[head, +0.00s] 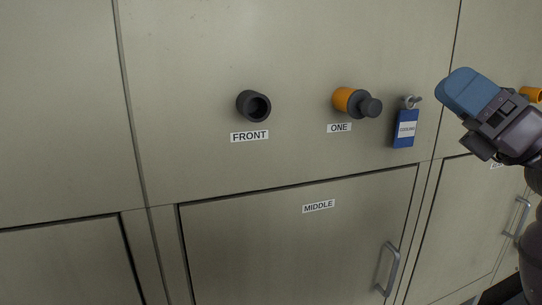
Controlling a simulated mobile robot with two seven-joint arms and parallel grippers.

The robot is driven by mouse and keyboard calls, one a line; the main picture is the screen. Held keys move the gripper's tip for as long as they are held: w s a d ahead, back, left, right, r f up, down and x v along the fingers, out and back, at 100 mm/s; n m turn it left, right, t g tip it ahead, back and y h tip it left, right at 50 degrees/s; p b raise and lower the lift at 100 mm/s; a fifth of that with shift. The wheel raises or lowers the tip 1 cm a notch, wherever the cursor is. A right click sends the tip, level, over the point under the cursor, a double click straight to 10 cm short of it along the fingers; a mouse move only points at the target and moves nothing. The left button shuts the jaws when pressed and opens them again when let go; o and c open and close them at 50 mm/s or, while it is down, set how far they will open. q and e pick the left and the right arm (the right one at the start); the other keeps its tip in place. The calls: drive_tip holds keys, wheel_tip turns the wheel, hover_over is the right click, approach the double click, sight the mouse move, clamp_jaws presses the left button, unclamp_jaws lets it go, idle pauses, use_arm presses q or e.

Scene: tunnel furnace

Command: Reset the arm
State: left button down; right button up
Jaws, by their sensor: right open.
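My right arm comes in from the right edge, with the right gripper (470,93) raised in front of the panel, to the right of the blue tag (404,131). A blue part shows at its front end. The gripper is open, and I see nothing held in it. It appears apart from the tag and the orange plug; the exact gap to the panel is hard to tell. My left gripper is not in view.
The beige panel holds an empty black socket (254,106) over a "FRONT" label and an orange-and-black plug (355,102) over "ONE". The tag hangs from a hook. Below is a "MIDDLE" door (290,250) with a metal handle (388,269). Another orange part (533,94) shows behind my arm.

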drive_tip(key=w+d+f+m+t+h, duration=0.3)
drive_tip(key=f+m+t+h, duration=0.35)
drive_tip(key=m, duration=0.65)
drive_tip(key=w+d+f+m+t+h, duration=0.45)
drive_tip(key=f+m+h, duration=0.2)
drive_tip(key=m, duration=0.65)
wheel_tip(320, 180, down, 21)
drive_tip(key=m+g+h, duration=0.4)
drive_tip(key=m+h, duration=0.3)
drive_tip(key=m, duration=0.5)
drive_tip(key=s+a+f+m+g, duration=0.2)
drive_tip(key=s+f+m+g, duration=0.1)
drive_tip(key=s+f, duration=0.8)
drive_tip(key=s+a+f+m+g, duration=0.1)
drive_tip(key=s+f+m+g, duration=0.2)
drive_tip(key=f, duration=1.6)
drive_tip(key=s+g, duration=0.3)
drive_tip(key=s, duration=0.4)
drive_tip(key=shift+s+a, duration=0.35)
drive_tip(key=shift+a, duration=0.05)
